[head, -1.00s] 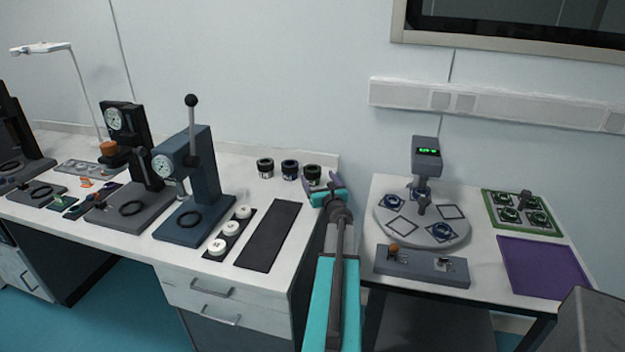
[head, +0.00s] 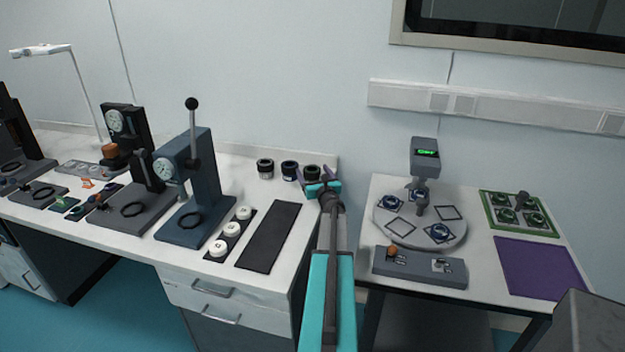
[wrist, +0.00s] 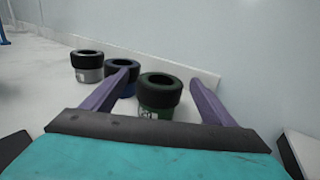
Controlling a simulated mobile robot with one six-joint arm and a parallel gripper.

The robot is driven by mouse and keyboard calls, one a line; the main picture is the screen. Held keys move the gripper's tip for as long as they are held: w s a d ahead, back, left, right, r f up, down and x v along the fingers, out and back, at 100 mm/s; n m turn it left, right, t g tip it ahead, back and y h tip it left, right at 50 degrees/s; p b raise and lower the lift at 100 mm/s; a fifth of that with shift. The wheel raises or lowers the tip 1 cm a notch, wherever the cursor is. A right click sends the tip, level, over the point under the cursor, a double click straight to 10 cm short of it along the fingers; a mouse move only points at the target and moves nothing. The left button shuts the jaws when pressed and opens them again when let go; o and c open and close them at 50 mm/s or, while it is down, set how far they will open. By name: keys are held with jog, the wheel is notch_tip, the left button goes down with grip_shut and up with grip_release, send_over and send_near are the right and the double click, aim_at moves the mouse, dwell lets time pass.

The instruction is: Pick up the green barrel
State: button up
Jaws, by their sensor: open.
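The green barrel (wrist: 157,98) has a black ring-shaped top and a dark green body with a small white label. In the wrist view it stands upright between the two purple fingers of my gripper (wrist: 163,88), which is open. Whether the fingers reach fully around it is hard to tell. In the head view the green barrel (head: 312,172) is the rightmost of three barrels at the back right of the left table, and my gripper (head: 318,188) is just in front of it, partly covering its lower part.
A blue barrel (wrist: 124,88) stands close to the left, partly behind the left finger. A grey barrel (wrist: 87,66) is further left. A low white ledge (wrist: 200,76) and the wall are behind. A black mat (head: 270,236) lies in front on the table (head: 226,172).

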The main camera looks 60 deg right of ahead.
dwell(0.4)
jog(key=c, duration=1.3)
jog(key=shift+o, duration=0.2)
jog(key=shift+r, duration=0.15)
jog(key=shift+r, duration=0.75)
notch_tip(320, 180, up, 2)
jog(key=shift+a+b, duration=0.1)
jog(key=shift+b, duration=0.3)
jog(key=s+a+b, duration=0.1)
jog(key=s+a, duration=0.2)
jog(key=a, duration=0.4)
jog(key=s+a+r+b, duration=0.1)
jog(key=s+a+b, duration=0.1)
jog(key=s+a, duration=0.2)
jog(key=shift+s+a+r, duration=0.15)
jog(key=shift+s+a, duration=0.1)
jog(key=shift+a, duration=1.25)
